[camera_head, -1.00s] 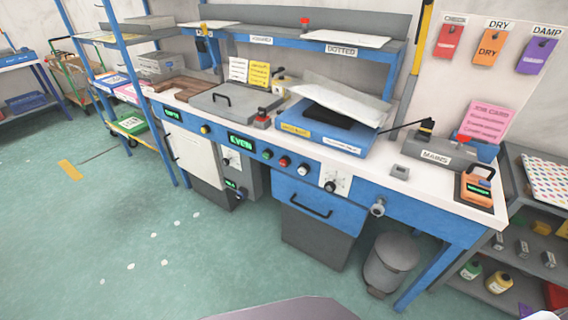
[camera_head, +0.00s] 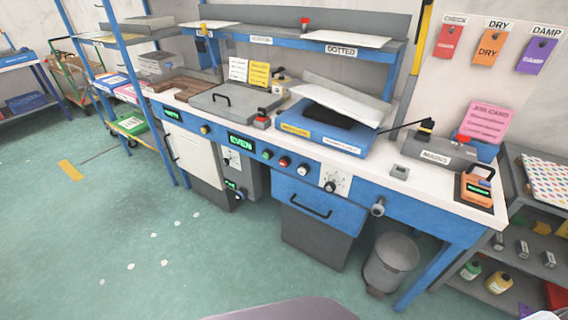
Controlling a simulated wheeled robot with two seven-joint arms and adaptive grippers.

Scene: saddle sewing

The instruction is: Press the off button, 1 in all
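A grey box labelled MAINS (camera_head: 436,157), with a black lever on top, stands at the right end of the bench. Neither of my grippers is in view.
A blue tray (camera_head: 322,138) with a tilted pale lid stands on the bench behind the buttons. A drawer with a black handle (camera_head: 310,205) is below, and a grey bin (camera_head: 391,262) stands on the floor.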

